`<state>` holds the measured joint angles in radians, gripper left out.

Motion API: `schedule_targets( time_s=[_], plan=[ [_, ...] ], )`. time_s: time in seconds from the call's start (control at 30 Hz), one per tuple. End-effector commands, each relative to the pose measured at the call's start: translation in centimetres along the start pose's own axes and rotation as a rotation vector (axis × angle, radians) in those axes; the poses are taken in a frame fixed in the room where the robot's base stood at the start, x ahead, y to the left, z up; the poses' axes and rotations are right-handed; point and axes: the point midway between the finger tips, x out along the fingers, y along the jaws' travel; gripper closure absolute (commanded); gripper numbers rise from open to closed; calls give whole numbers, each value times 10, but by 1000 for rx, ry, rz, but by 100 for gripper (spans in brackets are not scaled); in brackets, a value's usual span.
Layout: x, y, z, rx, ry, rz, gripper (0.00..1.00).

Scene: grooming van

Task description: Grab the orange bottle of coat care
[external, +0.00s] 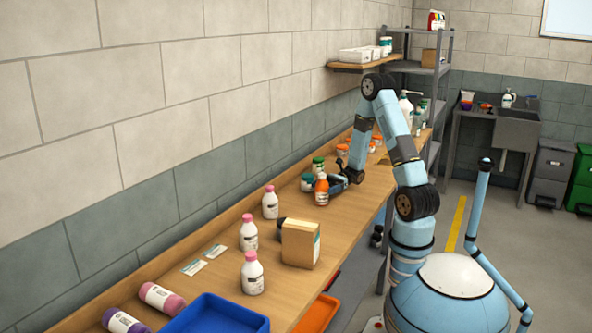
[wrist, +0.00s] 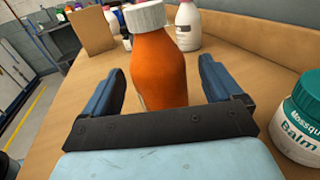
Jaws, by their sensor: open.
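The orange bottle (external: 322,189) stands upright on the long wooden bench. In the wrist view the orange bottle (wrist: 159,66) has a white cap and stands between my two open fingers, with gaps on both sides. My gripper (external: 335,182) reaches down to it from the right in the external view. In the wrist view my gripper (wrist: 162,85) is open, and its dark palm edge hides the bottle's base.
A teal-lidded balm jar (wrist: 302,115) stands close beside my right finger in the wrist view. Several white bottles with pink caps (external: 270,203) and a cardboard box (external: 300,243) stand on the bench. A blue tray (external: 215,314) lies at the near end. The wall runs along the bench's back.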

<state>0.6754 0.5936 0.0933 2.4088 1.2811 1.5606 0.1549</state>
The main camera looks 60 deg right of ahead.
Motion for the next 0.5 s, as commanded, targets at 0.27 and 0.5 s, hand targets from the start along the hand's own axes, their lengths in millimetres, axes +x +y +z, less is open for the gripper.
schedule_targets(
  time_s=[0.27, 0.5],
  plan=[
    [33, 1, -3, 0, 0, 2, 8],
    [37, 1, -3, 0, 0, 0, 8]
  ],
)
